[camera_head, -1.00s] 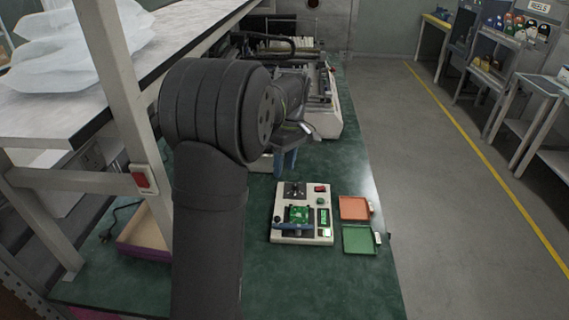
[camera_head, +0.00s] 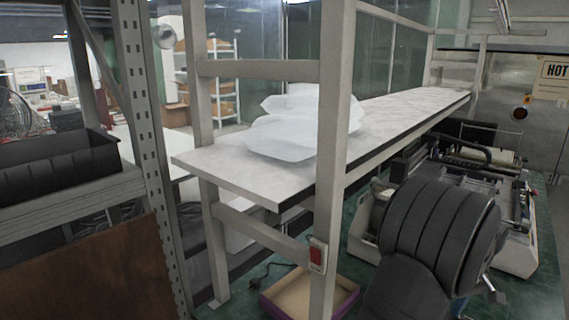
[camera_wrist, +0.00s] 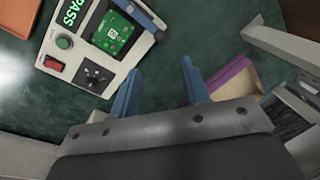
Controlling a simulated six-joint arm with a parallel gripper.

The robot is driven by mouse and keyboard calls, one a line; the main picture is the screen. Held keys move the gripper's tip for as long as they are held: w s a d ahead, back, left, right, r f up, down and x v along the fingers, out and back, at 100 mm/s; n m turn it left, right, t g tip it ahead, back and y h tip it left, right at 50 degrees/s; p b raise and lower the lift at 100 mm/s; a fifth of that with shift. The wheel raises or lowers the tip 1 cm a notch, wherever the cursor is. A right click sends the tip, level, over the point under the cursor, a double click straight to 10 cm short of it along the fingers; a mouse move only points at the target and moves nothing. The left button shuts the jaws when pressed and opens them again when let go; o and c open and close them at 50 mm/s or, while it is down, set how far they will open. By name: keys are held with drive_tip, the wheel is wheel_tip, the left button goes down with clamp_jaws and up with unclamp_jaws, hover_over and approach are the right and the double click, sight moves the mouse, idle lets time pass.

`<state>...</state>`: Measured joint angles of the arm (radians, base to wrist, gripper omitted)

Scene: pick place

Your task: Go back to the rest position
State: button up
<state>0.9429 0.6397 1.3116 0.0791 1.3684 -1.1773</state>
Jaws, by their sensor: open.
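My gripper (camera_wrist: 160,88) shows in the wrist view with its two blue fingers apart and nothing between them. It hangs above the green work surface (camera_wrist: 185,35). A white test device (camera_wrist: 60,45) stands at the upper left of that view, close to the left finger. It carries a green circuit board (camera_wrist: 113,32), a lit "PASS" display (camera_wrist: 72,12), a green button and a red switch. In the head view my arm is at the lower right, and the gripper's fingers are not visible there.
A shallow cardboard box with purple sides (camera_head: 308,292) lies below the shelf frame, left of my arm. A white post (camera_head: 335,150) with a red switch (camera_head: 317,256) stands nearby. The shelf (camera_head: 395,112) bears translucent plastic bags (camera_head: 290,135). A large machine (camera_head: 510,240) stands behind my arm.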

drive_tip(key=f, duration=0.4)
drive_tip(key=a+f, duration=0.1)
drive_tip(key=f, duration=0.3)
drive_tip(key=a+f, duration=0.1)
drive_tip(key=f, duration=0.3)
drive_tip(key=shift+s+a, duration=0.15)
drive_tip(key=shift+s, duration=0.1)
drive_tip(key=shift+r, duration=0.1)
